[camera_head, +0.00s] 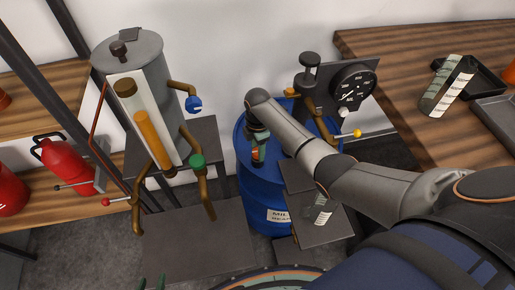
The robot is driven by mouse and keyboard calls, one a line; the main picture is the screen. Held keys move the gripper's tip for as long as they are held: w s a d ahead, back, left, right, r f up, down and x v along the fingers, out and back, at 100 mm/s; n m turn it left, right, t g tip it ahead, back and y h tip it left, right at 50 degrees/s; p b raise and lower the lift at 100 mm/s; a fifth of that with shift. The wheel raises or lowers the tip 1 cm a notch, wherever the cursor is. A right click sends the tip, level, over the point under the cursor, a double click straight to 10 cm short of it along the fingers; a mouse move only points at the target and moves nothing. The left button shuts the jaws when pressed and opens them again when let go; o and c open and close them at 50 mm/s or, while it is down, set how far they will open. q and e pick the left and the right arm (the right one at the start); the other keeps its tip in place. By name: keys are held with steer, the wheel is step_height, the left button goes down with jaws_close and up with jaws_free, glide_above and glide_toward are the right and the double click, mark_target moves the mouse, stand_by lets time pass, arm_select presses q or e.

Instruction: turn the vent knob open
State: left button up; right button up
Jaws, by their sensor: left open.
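No label tells which knob is the vent knob. A dark knob (118,47) sits on the lid of a grey cylindrical tank (140,50). A blue knob (193,103) and a green knob (197,160) sit on brass pipes of the tank. Another black knob (310,60) stands by the gauge. My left gripper (152,283) shows only its greenish fingertips at the bottom edge, apart and empty, well below the tank. My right gripper (258,154) points down over the blue drum, away from the tank. Its fingers are small and partly hidden by my arm.
The blue drum (252,195) stands mid-scene beside a dark step (318,228). A black gauge (352,86) and a yellow-tipped lever (357,133) are behind my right arm. A wooden table (420,60) is right.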

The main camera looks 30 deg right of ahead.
jaws_close()
stand_by(0.3)
